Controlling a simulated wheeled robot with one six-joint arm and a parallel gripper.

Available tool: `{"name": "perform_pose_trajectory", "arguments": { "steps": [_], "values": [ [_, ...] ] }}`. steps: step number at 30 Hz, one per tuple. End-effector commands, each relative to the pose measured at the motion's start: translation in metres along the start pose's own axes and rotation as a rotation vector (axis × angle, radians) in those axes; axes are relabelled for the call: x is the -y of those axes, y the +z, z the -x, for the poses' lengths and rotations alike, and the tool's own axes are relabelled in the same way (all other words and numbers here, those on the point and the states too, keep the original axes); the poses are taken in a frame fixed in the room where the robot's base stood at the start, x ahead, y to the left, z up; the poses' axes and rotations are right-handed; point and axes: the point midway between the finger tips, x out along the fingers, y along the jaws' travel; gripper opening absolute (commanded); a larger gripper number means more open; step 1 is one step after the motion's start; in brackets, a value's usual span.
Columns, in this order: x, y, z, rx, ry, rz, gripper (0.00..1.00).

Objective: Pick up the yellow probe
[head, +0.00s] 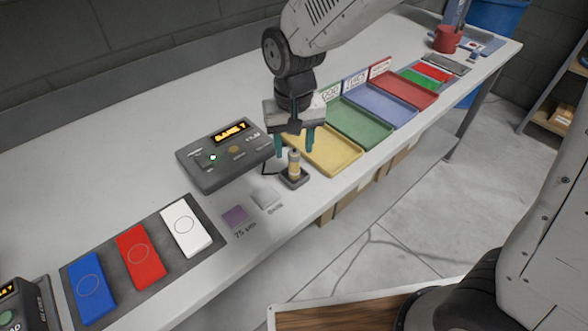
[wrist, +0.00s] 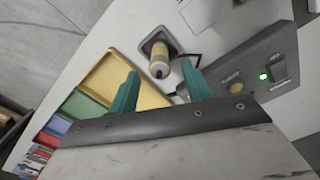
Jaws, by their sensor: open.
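The yellow probe (head: 294,166) is a short tan-yellow cylinder with a dark tip, standing upright in a small dark square holder (head: 297,181) near the table's front edge. A thin dark cable runs from it towards the grey meter box. In the wrist view the probe (wrist: 159,62) shows between and beyond the green fingertips, with its holder (wrist: 148,42) around its base. My gripper (head: 294,146) points down just above the probe, with its green fingers (wrist: 160,71) apart and nothing between them. I cannot tell exactly how far the fingertips are above the probe.
The grey meter box (head: 224,154) with a lit display stands close left of the gripper. A yellow tray (head: 328,154) lies close right, then a green tray (head: 362,124) and others. White, red and blue blocks (head: 140,254) lie on a dark mat at front left.

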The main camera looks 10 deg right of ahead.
Motion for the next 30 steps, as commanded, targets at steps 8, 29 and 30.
{"name": "perform_pose_trajectory", "arguments": {
  "steps": [8,29,30],
  "values": [
    [0.000,0.003,-0.038,0.004,0.002,0.000,0.49],
    [0.001,0.003,-0.061,-0.001,0.000,0.000,0.00],
    [0.001,0.003,-0.061,-0.001,0.000,0.000,0.00]
  ]
}}
